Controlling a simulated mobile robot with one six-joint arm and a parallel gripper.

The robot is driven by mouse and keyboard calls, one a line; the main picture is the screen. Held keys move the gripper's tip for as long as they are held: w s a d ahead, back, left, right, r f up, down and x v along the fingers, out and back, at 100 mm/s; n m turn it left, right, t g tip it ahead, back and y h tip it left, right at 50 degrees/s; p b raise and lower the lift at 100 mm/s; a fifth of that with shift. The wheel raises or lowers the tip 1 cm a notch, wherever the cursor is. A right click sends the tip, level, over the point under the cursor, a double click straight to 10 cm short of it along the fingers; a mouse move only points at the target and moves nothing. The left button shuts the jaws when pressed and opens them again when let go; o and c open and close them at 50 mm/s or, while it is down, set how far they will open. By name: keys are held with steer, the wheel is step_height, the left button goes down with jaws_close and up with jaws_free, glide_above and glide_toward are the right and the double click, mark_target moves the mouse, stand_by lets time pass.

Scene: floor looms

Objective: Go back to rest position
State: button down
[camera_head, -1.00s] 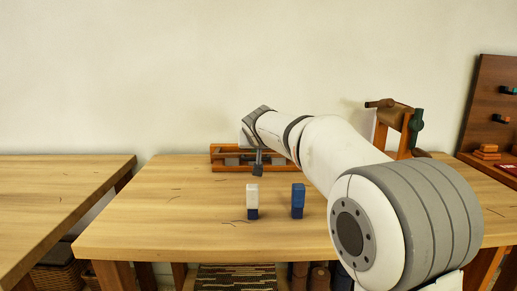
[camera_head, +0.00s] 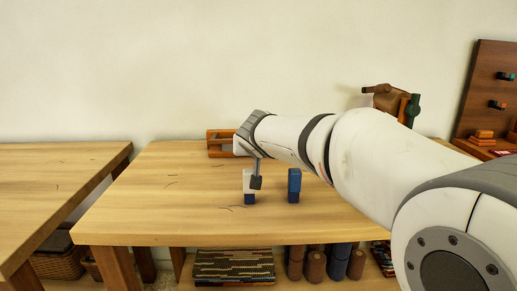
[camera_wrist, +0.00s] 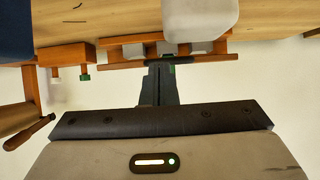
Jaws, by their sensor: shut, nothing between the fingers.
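My gripper (camera_head: 256,181) hangs over the wooden table (camera_head: 180,215) in the head view, in front of part of a block stack with a white top (camera_head: 247,180) and dark blue base (camera_head: 249,198). The fingers are shut with nothing between them. I cannot tell whether they touch the stack. A second stack, all blue (camera_head: 294,185), stands upright just to the right, apart from the gripper. In the wrist view the shut fingers (camera_wrist: 160,72) point toward an orange-brown wooden frame (camera_wrist: 190,52).
The wooden frame also shows at the table's back (camera_head: 220,142), partly behind my arm. A wooden winder (camera_head: 390,100) stands at the back right, by a brown pegboard (camera_head: 490,90). Another table (camera_head: 50,180) is at left, across a gap. The table's left part is clear.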

steer(key=s+d+r+m+g+h+p, duration=0.1)
steer(key=s+d+r+g+p, duration=0.1)
steer(key=s+d+r+p, duration=0.45)
steer(key=s+d+r+g+h+p, duration=0.1)
steer(key=s+d+r+g+p, duration=0.15)
steer(key=s+d+p, duration=0.7)
steer(key=s+d+r+g+p, duration=0.1)
steer(key=s+r+g+p, duration=0.1)
steer(key=s+p, duration=0.6)
steer(key=s+r+g+y+p, duration=0.1)
steer(key=s+r+p, duration=0.3)
steer(key=s+p, duration=0.4)
steer(key=shift+d+r+g+p, duration=0.2)
steer(key=shift+d+g+p, duration=0.15)
steer(key=shift+g+p, duration=0.6)
